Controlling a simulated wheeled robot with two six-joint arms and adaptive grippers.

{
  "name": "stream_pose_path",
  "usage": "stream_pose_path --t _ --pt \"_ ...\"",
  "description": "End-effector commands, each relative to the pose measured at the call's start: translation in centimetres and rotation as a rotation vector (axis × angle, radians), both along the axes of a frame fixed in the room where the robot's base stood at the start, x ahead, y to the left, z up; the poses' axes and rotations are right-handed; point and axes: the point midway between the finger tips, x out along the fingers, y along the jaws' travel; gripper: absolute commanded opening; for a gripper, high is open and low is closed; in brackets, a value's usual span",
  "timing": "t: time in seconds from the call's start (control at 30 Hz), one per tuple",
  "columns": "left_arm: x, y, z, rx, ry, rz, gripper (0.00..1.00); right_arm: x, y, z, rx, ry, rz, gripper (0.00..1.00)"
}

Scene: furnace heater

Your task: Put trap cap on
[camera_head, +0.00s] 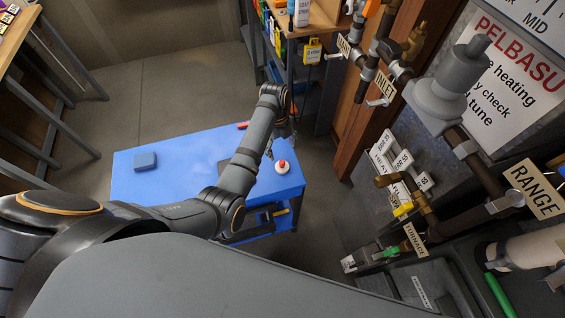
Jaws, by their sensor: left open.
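My left arm reaches over the blue cart (180,172), and its gripper (281,148) points down above the cart's right part. The gripper is small and partly hidden by the arm, and no object shows between its fingers. A small round white piece with a red top (282,167) sits on the cart just below the gripper; I cannot tell if it is the trap cap. The brown gas piping (425,215) stands at the right, with no clearly recognisable open trap end. My right gripper is out of view.
A dark blue-grey box (145,161) lies on the cart's left. A red item (243,125) lies at its far edge. A shelf unit (310,75) stands behind. Labelled pipes and a grey regulator (440,95) crowd the right. Floor (180,90) behind the cart is clear.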

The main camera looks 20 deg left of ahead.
Motion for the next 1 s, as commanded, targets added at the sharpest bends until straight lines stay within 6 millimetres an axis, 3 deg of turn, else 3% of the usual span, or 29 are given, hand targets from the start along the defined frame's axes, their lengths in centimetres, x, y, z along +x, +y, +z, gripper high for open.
stream_pose_path --t 0.1,0.17,0.4,0.7,0.93,1.0 --pt "-0.2 -0.2 -2.1 0.000 0.002 0.001 0.76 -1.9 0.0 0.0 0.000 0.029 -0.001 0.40" --pt "-0.2 -0.3 -2.8 0.000 0.000 0.001 0.76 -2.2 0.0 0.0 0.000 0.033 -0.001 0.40" --pt "-0.4 -0.3 -3.9 0.000 0.000 0.003 0.76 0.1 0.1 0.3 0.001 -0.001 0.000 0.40" --pt "-1.0 -0.5 -8.3 0.000 -0.001 0.003 0.76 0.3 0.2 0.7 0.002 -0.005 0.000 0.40" --pt "-1.0 -0.5 -8.6 0.001 -0.002 0.003 0.76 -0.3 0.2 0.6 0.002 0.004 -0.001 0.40" --pt "-1.0 -0.5 -8.6 0.001 -0.002 0.003 0.69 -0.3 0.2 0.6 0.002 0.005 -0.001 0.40"
